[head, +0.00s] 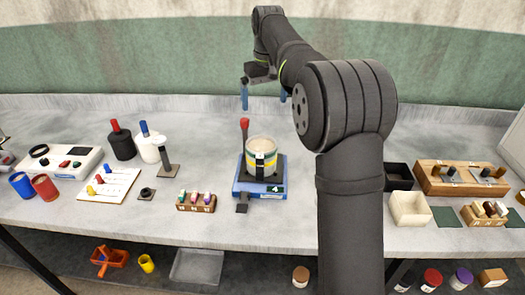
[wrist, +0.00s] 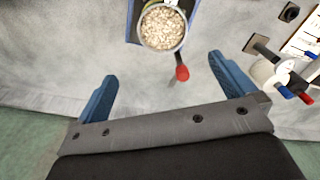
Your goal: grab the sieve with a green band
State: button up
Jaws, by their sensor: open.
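My gripper (head: 264,96) is open and empty, high over the back of the table. In the wrist view, its two blue fingers stand wide apart (wrist: 161,70) with nothing between them. A small wooden block (head: 196,208) at the front middle holds little pieces with green, pink and purple parts, too small to identify. The wrist view shows grain in this pot (wrist: 162,28).
Wooden racks (head: 460,180) and a cream box (head: 409,208) stand right. The table back is clear.

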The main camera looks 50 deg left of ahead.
send_near(262, 151)
notch_tip(262, 151, down, 7)
jog(key=shift+s+a+f, duration=0.1)
jog(key=shift+s+f, duration=0.05)
jog(key=c, duration=0.8)
